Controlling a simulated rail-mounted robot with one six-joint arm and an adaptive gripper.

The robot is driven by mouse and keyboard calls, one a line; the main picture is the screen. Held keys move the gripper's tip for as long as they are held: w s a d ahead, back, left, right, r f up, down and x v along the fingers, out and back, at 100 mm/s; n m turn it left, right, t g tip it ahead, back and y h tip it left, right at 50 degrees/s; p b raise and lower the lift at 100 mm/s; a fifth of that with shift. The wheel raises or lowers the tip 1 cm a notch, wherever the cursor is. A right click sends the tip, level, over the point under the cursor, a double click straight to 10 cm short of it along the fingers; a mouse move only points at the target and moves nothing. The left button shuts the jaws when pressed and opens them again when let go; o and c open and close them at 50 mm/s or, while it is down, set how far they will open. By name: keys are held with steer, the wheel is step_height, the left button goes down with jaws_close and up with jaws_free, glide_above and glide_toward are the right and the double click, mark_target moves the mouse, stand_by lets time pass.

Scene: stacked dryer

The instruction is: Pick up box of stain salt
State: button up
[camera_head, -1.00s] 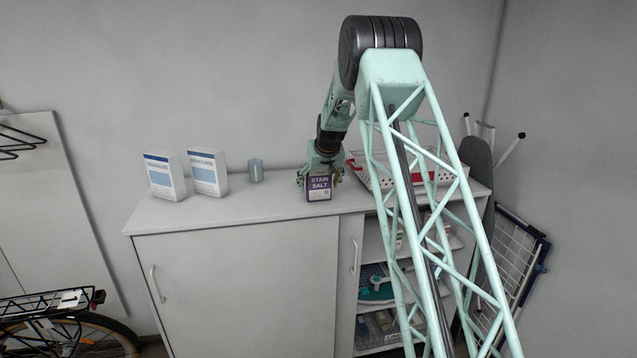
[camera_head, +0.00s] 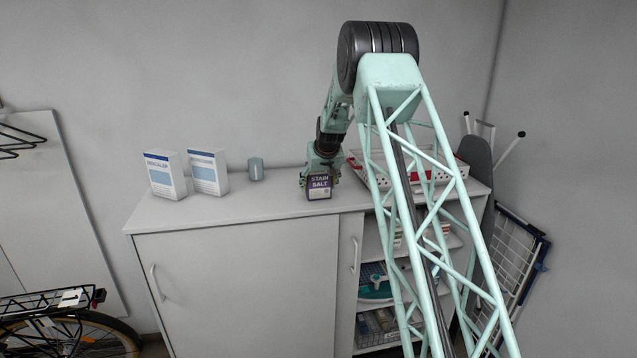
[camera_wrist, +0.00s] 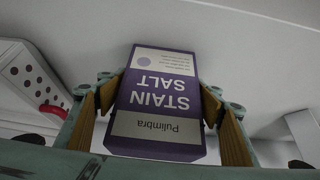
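The box of stain salt (camera_head: 319,187), purple and white, stands near the front edge of the cabinet top, below my gripper (camera_head: 319,173). In the wrist view the box (camera_wrist: 155,105) fills the middle, its lettering upside down. My gripper (camera_wrist: 165,90) has one yellow-padded finger on each side of it. Both fingertips appear to touch the box's sides, so the gripper looks shut on it. The box seems to rest on the cabinet top; I see no clear gap beneath it.
Two white-and-blue boxes (camera_head: 208,172) and a grey-blue cup (camera_head: 255,169) stand to the left on the white cabinet (camera_head: 240,270). The wall is behind.

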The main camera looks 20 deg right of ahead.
mark_target(318, 176)
steer(key=c, duration=0.7)
steer(key=shift+o, duration=0.2)
steer(key=shift+r, duration=0.15)
steer(key=shift+w+r+b, duration=0.1)
steer(key=shift+r+b, duration=0.3)
steer(key=shift+r, duration=1.2)
steer(key=s+a+b, duration=0.1)
steer(key=s+a, duration=0.2)
steer(key=s, duration=0.4)
steer(key=s+a+r+b, duration=0.1)
steer(key=s+a+b, duration=0.1)
steer(key=s, duration=0.5)
steer(key=shift+s+a+r, duration=0.25)
steer(key=shift+s+a, duration=0.15)
steer(key=shift+a, duration=0.25)
